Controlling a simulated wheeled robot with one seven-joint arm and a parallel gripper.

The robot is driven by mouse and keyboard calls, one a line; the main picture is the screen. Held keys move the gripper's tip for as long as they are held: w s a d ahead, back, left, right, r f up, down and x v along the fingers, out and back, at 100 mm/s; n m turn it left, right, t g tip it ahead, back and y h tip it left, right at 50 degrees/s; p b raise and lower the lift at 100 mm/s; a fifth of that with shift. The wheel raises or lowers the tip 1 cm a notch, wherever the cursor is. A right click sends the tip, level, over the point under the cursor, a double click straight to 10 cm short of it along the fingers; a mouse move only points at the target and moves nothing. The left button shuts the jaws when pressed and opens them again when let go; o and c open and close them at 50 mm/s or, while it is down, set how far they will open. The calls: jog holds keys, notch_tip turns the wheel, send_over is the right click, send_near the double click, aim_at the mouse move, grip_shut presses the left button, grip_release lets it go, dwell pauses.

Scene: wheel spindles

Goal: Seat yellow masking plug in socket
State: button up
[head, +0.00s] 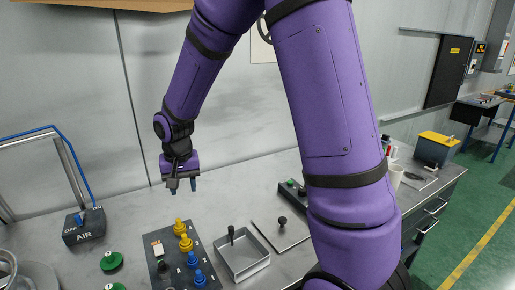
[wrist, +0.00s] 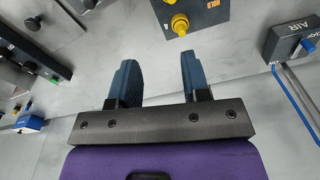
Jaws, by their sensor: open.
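Two yellow plugs stand upright on a dark block (head: 152,262) on the bench: a far yellow plug (head: 179,226) and a nearer yellow plug (head: 185,242). I cannot tell which one the task means or how deep each sits. A dark round feature (head: 163,267) on the block may be a socket; its opening is not clear. My gripper (head: 183,188) hangs above the bench behind the block, open and empty. In the wrist view a yellow plug (wrist: 180,25) shows on the block's edge, beyond the open fingers (wrist: 158,62) and apart from them.
Blue plugs (head: 192,260) stand on the same block. A metal tray (head: 243,272) and a flat plate with a black knob (head: 282,221) lie to the right. Green knobs (head: 111,261) and an AIR box (head: 84,227) are at left. Bare bench lies under my gripper.

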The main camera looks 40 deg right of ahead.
jog(key=s+d+r+n+t, duration=0.2)
jog(key=s+r, duration=0.8)
jog(key=s, duration=0.3)
jog(key=s+d+r+n+t, duration=0.2)
jog(key=s+d+r, duration=0.1)
jog(key=s+r, duration=0.6)
jog(key=s, duration=0.4)
jog(key=shift+s+d+r, duration=0.15)
jog(key=shift+s+r, duration=0.1)
jog(key=shift+r, duration=0.1)
